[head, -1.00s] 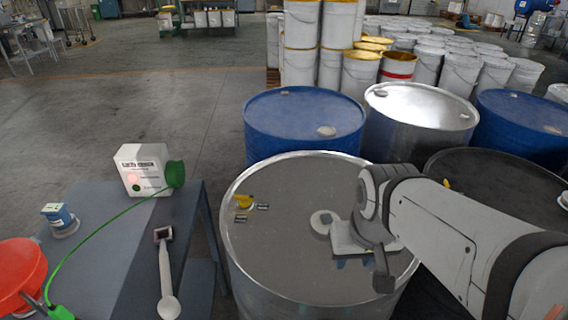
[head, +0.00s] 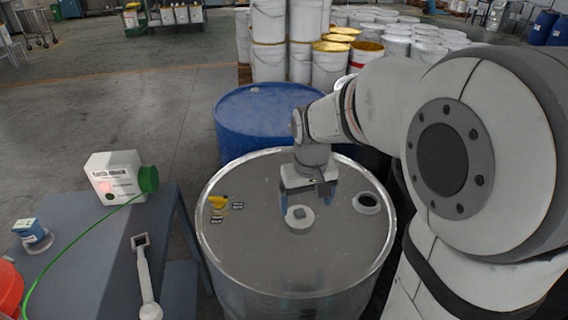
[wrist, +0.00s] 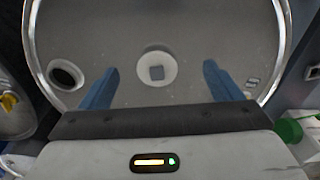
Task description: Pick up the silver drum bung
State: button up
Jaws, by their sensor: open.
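The silver drum bung (head: 300,217) is a pale round disc with a raised grey square in its middle. It lies on the grey top of the near steel drum (head: 250,255). My gripper (head: 307,204) points down just above and behind it, jaws open and empty. In the wrist view the bung (wrist: 157,68) shows whole, between and slightly beyond the two blue fingers of my gripper (wrist: 161,70), with a gap on each side. I cannot tell the exact height of the fingertips above the lid.
An open dark bung hole (head: 367,203) is right of the bung. A yellow item (head: 217,202) and small dark pieces (head: 237,206) lie on the lid's left. A blue drum (head: 260,115) stands behind. A table (head: 90,240) at left holds a white box (head: 115,178) and a grey-handled tool (head: 146,280).

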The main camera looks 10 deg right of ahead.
aim_at(300, 211)
jog(key=shift+o, duration=1.4)
jog(key=shift+n+g, duration=0.3)
jog(key=shift+g, duration=0.1)
jog(key=w+f, duration=0.1)
jog(key=w, duration=0.1)
jog(key=w+f, duration=0.1)
jog(key=w, duration=0.1)
jog(key=w+f, duration=0.1)
jog(key=w, duration=0.1)
jog(key=shift+w+f+p, duration=0.1)
jog(key=shift+w+p, duration=0.1)
jog(key=shift+p, duration=0.15)
jog(key=f, duration=0.5)
jog(key=w+f+p, duration=0.1)
jog(key=f, duration=0.2)
jog(key=shift+d, duration=0.2)
jog(key=shift+c, duration=0.6)
jog(key=c, duration=1)
jog(key=shift+o, duration=0.2)
